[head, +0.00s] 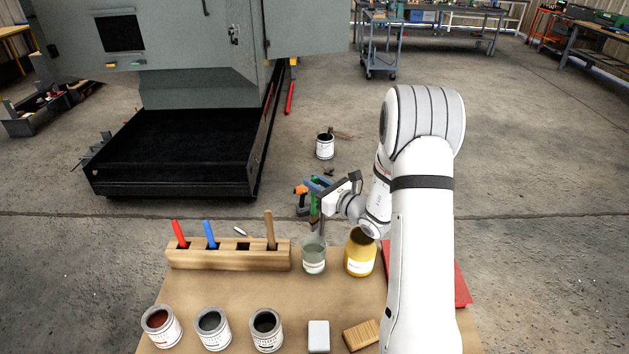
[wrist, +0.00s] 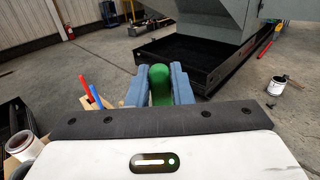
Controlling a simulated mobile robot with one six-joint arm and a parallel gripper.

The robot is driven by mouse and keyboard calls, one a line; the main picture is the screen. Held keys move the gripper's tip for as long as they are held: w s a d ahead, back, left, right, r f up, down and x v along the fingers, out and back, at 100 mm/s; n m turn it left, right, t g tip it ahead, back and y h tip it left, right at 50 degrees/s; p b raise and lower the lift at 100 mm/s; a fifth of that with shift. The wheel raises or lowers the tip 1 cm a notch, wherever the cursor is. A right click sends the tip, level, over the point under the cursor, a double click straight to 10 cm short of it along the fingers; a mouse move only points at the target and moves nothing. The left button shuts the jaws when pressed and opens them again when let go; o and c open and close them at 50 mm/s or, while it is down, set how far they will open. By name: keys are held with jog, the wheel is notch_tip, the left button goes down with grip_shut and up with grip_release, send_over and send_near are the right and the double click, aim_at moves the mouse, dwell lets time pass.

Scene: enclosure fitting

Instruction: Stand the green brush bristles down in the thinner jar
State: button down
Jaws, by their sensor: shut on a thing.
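My gripper (head: 317,187) is shut on the green brush (head: 314,207). In the wrist view the rounded green handle end (wrist: 160,84) sits between the two blue fingers of my gripper (wrist: 159,92). In the head view the brush hangs roughly upright, handle up, over the thinner jar (head: 313,262). The jar is clear glass with pale greenish liquid and a white label, and stands at the table's back edge. The brush's lower end is near the jar's mouth; I cannot tell whether it is inside. The bristles are not clearly visible.
A wooden rack (head: 190,260) left of the jar holds red, blue and brown handled tools and has an empty slot. A yellow jar (head: 360,257) stands close on the right. Several paint cans (head: 213,333), a white block (head: 318,337) and a wooden block (head: 361,334) line the front.

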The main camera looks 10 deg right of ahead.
jog(key=b, duration=0.2)
send_over(315, 218)
jog(key=shift+f, duration=2.45)
notch_tip(315, 218, down, 8)
jog(key=b, duration=0.8)
jog(key=shift+f, duration=0.1)
jog(key=c, duration=1.2)
grip_release()
jog(key=shift+s+d, duration=0.3)
jog(key=shift+s, duration=0.1)
jog(key=b+v, duration=0.1)
jog(key=v, duration=0.5)
jog(key=shift+s+d+b, duration=0.25)
jog(key=shift+s+b, duration=0.05)
